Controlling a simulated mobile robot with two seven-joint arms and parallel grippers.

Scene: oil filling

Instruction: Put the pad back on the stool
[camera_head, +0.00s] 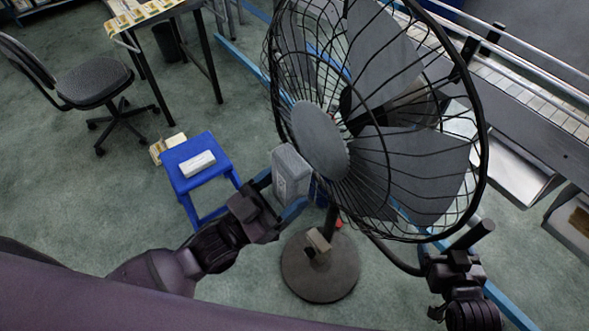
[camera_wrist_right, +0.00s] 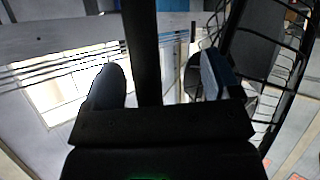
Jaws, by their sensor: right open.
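The blue stool (camera_head: 181,184) stands on the green floor at left centre in the head view. A small white block that looks like the pad (camera_head: 197,163) lies on its top. My left gripper (camera_head: 266,187) is to the right of the stool, beside a grey box-like object (camera_head: 291,173); whether it grips this is unclear. My right gripper (camera_head: 453,257) is at the lower right of the fan, far from the stool. It is open in the right wrist view (camera_wrist_right: 155,85), with a dark bar passing between its fingers; contact is unclear.
A large black caged fan (camera_head: 320,140) fills the upper middle, on a round base (camera_head: 320,265). A black chair (camera_head: 95,82) and a table (camera_head: 150,15) stand at upper left. A rail structure (camera_head: 520,110) runs along the right.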

